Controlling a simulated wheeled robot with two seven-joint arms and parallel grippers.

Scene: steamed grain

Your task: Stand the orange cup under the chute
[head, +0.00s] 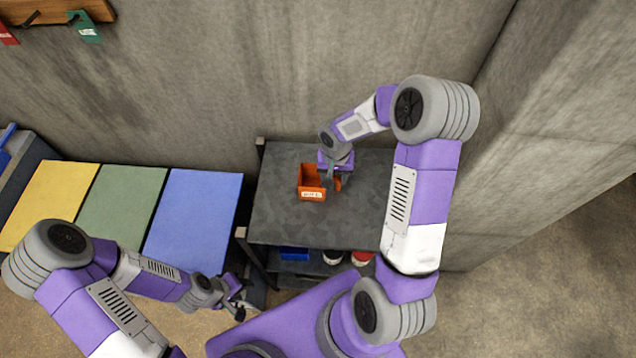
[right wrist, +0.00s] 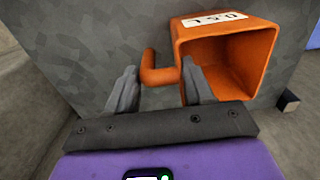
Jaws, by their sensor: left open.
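The orange cup (head: 312,187), a square-mouthed cup with a white label, is on the dark grey table top in the head view. It also shows in the right wrist view (right wrist: 228,55), with its handle (right wrist: 157,70) toward my gripper. My right gripper (head: 331,180) is at the handle side of the cup. In the right wrist view its fingers (right wrist: 158,85) are apart, with the handle between or just beyond them; contact is unclear. My left gripper (head: 240,307) is open and empty, low, left of the table. I cannot make out a chute.
The dark table (head: 270,215) has free room around the cup. A blue item (head: 294,253) and a red item (head: 362,257) sit below its top. Yellow (head: 47,197), green (head: 122,200) and blue (head: 195,210) panels lie left. Concrete walls stand behind and right.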

